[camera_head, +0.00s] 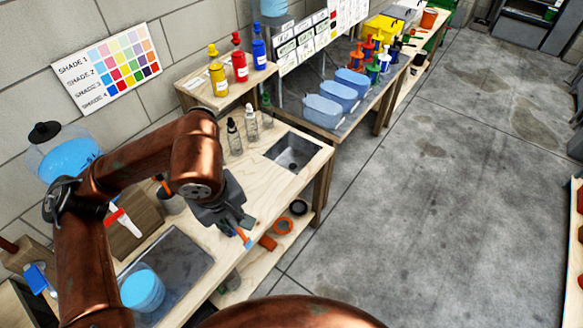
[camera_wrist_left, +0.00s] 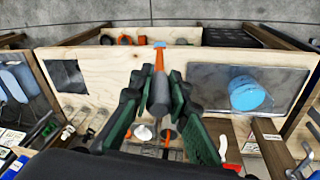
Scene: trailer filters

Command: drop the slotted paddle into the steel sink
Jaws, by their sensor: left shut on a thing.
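My left gripper (camera_head: 236,222) is shut on a slim tool with an orange shaft and a blue end, which I take for the slotted paddle (camera_head: 244,239); no slots can be made out. In the left wrist view the paddle (camera_wrist_left: 160,62) sticks out between the fingers (camera_wrist_left: 159,95), over the wooden bench. The steel sink (camera_head: 293,152) is a small square basin set in the bench top, behind and right of the gripper. It also shows at the left in the wrist view (camera_wrist_left: 66,76). My right gripper is not in view.
A dark tray (camera_head: 195,257) with a blue tub (camera_head: 142,290) lies at the front left. A cup (camera_head: 171,203) stands beside my arm. Orange rings (camera_head: 283,226) lie on the lower shelf.

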